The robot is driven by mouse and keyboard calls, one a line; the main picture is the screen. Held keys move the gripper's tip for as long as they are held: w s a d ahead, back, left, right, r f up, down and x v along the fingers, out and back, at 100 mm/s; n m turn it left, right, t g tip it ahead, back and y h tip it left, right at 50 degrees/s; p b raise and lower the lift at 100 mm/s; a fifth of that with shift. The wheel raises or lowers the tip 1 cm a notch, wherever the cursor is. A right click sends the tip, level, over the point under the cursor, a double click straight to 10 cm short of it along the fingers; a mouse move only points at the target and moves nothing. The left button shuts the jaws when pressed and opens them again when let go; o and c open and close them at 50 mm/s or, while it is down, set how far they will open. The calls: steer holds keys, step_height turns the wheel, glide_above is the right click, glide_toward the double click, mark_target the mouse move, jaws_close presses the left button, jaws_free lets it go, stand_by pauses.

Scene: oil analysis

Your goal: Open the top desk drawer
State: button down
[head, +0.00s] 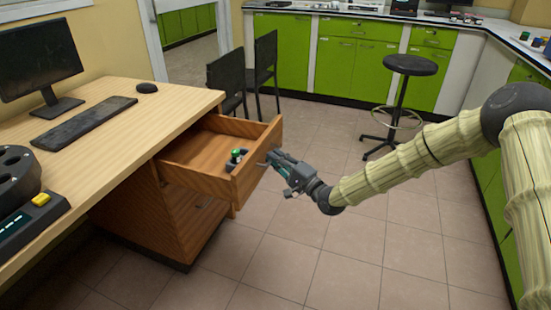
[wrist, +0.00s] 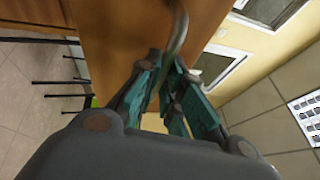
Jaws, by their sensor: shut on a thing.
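The top desk drawer (head: 215,171) is pulled out of the wooden desk (head: 111,118) in the head view. A small green-topped item (head: 236,155) and a dark item beside it lie inside, near the front. My gripper (head: 274,158) is at the outer face of the drawer front, shut on the drawer handle. In the wrist view the grey curved handle (wrist: 179,28) runs down between the teal-padded fingers (wrist: 168,82), against the brown drawer front (wrist: 120,30).
A monitor (head: 38,60), keyboard (head: 84,121) and mouse (head: 147,88) are on the desk. Black chairs (head: 228,80) stand behind it. A round stool (head: 410,65) stands near green cabinets (head: 354,65). The tiled floor (head: 300,245) in front of the drawer is clear.

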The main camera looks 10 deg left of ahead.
steer(key=c, duration=1.5)
jaws_free()
steer(key=shift+c, duration=0.2)
steer(key=v, duration=1.2)
